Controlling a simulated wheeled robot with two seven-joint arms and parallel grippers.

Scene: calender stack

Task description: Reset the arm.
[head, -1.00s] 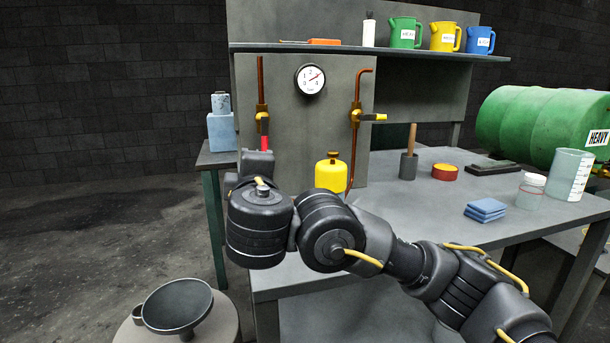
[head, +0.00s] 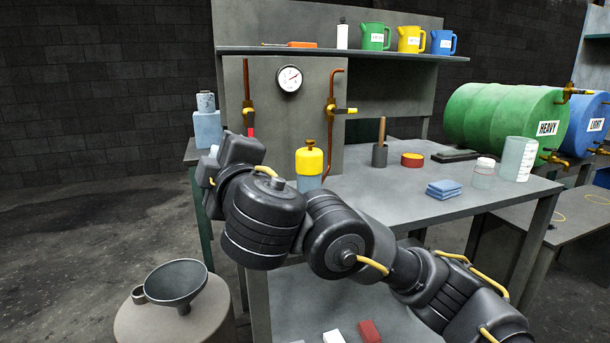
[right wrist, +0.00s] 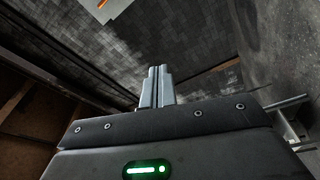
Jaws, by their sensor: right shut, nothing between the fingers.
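My right arm (head: 335,235) comes in from the lower right of the head view and reaches left in front of the workbench. Its wrist end stands left of the bench's near edge, and my own links mostly hide the gripper there. In the right wrist view my right gripper (right wrist: 157,86) shows its two pale fingers pressed together with nothing between them. A dark wall and ceiling lie beyond it. My left arm and gripper are in neither view.
The workbench (head: 400,195) carries a yellow-topped bottle (head: 310,163), a mortar with pestle (head: 380,154), blue cloths (head: 444,189) and a clear beaker (head: 517,158). The floor at left is clear.

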